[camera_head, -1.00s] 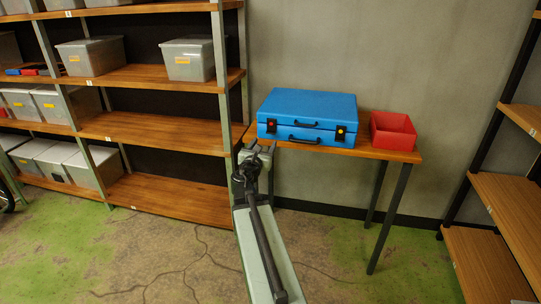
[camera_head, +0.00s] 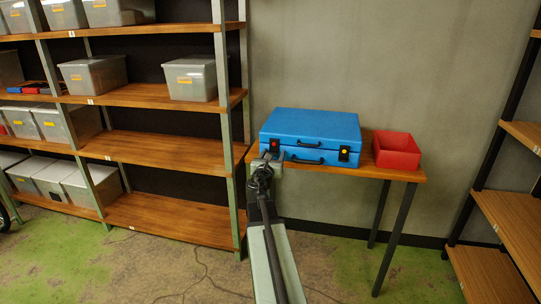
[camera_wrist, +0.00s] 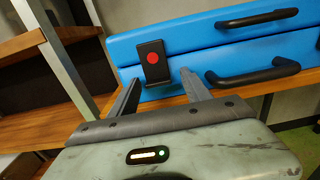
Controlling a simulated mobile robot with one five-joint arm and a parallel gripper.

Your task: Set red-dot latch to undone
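A blue case (camera_head: 318,126) lies closed on a wooden table. Its left latch, black with a red dot (camera_head: 275,144), is on the front face; the red-dot latch (camera_wrist: 153,61) also shows large in the wrist view and looks flat against the case across the lid seam. The right latch has a yellow dot (camera_head: 344,152). My gripper (camera_head: 268,160) is in front of the case's left end. In the wrist view my gripper (camera_wrist: 158,92) is open, its two fingers apart on either side below the red-dot latch, with nothing between them. Whether a finger touches the case I cannot tell.
Two black handles, the upper one (camera_wrist: 257,19) and the lower one (camera_wrist: 254,72), sit right of the latch. A red bin (camera_head: 396,152) stands on the table (camera_head: 405,175) right of the case. A shelf post (camera_head: 229,190) is close on the left.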

